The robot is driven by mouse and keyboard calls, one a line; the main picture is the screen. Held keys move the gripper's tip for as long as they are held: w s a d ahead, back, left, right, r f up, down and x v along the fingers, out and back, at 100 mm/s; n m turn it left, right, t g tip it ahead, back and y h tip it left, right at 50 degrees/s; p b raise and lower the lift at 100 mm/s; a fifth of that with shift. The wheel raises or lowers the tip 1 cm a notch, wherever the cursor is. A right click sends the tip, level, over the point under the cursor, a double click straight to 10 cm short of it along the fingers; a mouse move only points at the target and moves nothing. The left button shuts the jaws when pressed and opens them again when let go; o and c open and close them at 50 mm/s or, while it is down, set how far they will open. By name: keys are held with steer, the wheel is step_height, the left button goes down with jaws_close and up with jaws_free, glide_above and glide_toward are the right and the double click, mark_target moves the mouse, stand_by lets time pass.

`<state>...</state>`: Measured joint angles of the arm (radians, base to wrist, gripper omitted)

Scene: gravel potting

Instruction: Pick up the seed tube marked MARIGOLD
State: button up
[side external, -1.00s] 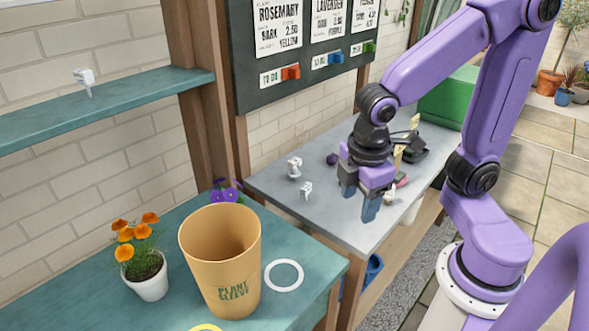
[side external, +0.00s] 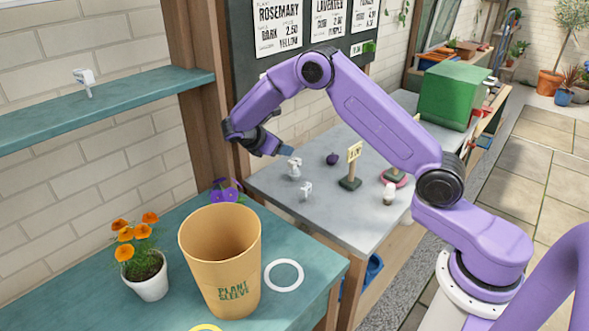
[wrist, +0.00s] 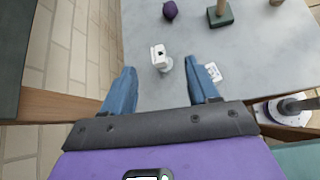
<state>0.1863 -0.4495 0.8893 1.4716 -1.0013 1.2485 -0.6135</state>
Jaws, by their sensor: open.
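No MARIGOLD marking is readable, so I cannot tell which piece is that seed tube. One small white piece (side external: 294,168) stands on the grey tabletop; in the wrist view it (wrist: 160,58) bears a small dark mark and lies just beyond my fingertips, between their lines. A second white piece (side external: 306,189) sits nearer the table's front corner; it (wrist: 213,73) shows beside my right finger, with unreadable print. Another white piece (side external: 84,78) is on the teal shelf. My gripper (side external: 284,151) is open and empty, tilted, above and left of the first piece; its blue fingers (wrist: 158,87) are apart.
A purple round thing (side external: 332,159) and a signed stand on a green base (side external: 350,183) are farther along the grey table (side external: 352,222). A tan plant sleeve (side external: 222,262), orange flowers (side external: 135,232) and a white ring (side external: 284,275) occupy the teal bench. The chalkboard stands close behind my arm.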

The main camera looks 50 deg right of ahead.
mark_target(292, 161)
steer(key=w+d+f+h, duration=0.1)
steer(key=d, duration=0.2)
steer(key=w+d+f, duration=0.1)
steer(key=d+f, duration=0.1)
steer(key=d, duration=0.1)
steer(key=w+d+f+n+g+h, duration=0.1)
steer(key=d, duration=0.2)
steer(key=shift+f+h, duration=0.3)
steer(key=shift+f, duration=0.05)
steer(key=shift+d+f, duration=0.1)
steer(key=shift+f, duration=1.75)
step_height(292, 161, down, 3)
steer(key=shift+f, duration=0.1)
steer(key=shift+x, duration=1.1)
steer(key=shift+d+f, duration=0.15)
steer(key=shift+d, duration=0.25)
steer(key=c, duration=1)
